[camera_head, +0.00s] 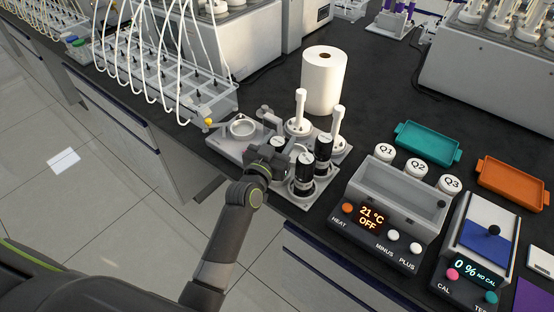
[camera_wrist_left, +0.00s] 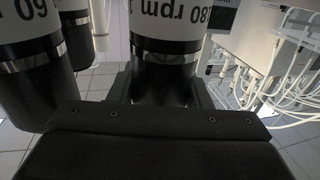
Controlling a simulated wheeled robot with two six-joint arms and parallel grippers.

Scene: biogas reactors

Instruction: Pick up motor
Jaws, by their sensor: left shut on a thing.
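Black motors with white label bands stand in a grey holder on the dark bench in the head view. My left gripper (camera_head: 268,158) reaches in from the lower left and is shut on the leftmost motor (camera_head: 278,144), partly hidden by the gripper. In the left wrist view the held motor (camera_wrist_left: 166,50) is between the fingers (camera_wrist_left: 163,92), its label reading upside down "180 rpm". Two other motors (camera_head: 323,148) (camera_head: 304,170) stand close to its right; one with a "60" label (camera_wrist_left: 28,70) shows at the left of the wrist view. My right gripper is not in view.
White stirrer-like pieces (camera_head: 299,114) stand just behind the motors, with a white paper roll (camera_head: 324,82) further back. A heater unit (camera_head: 385,225) stands close at the right. The bench's front edge is near.

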